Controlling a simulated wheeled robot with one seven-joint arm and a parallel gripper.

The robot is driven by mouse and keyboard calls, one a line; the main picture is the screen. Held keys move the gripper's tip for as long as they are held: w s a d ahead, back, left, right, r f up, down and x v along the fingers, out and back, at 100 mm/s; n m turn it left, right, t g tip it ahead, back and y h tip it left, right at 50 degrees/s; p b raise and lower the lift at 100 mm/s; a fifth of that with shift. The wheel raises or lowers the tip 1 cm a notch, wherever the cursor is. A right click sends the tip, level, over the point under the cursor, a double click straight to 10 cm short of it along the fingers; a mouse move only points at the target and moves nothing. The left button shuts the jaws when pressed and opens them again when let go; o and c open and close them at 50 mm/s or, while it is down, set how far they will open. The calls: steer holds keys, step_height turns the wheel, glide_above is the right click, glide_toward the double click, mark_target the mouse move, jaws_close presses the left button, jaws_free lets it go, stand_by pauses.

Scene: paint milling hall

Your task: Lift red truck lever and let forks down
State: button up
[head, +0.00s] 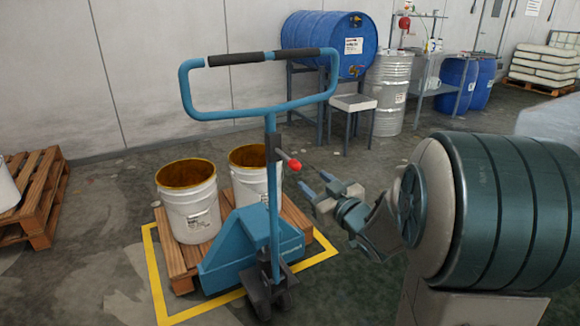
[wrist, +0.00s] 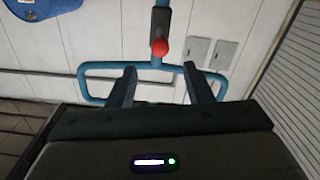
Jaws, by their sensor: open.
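The blue pallet truck (head: 250,245) stands with its looped handle (head: 185,90) upright and its forks under a wooden pallet. The red-knobbed lever (head: 294,164) sticks out to the right of the handle shaft. My gripper (head: 318,186) is to the right of the shaft, a little below the red knob and apart from it. In the wrist view the red knob (wrist: 160,47) lies beyond and above the gap between my two open fingers (wrist: 160,82). Nothing is between the fingers. The forks themselves are hidden by the truck body and pallet.
The wooden pallet (head: 177,264) carries two open white buckets (head: 190,212) inside a yellow floor outline (head: 158,284). Another pallet (head: 42,205) stands at left. A blue drum (head: 310,45) on a rack, a steel drum (head: 385,95) and a small bench (head: 352,102) stand behind.

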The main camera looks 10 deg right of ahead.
mark_target(291, 162)
steer(key=x, duration=1.2)
steer(key=shift+w+a+b, duration=0.1)
steer(key=shift+w+b, duration=0.15)
steer(key=shift+b, duration=0.05)
jaws_close()
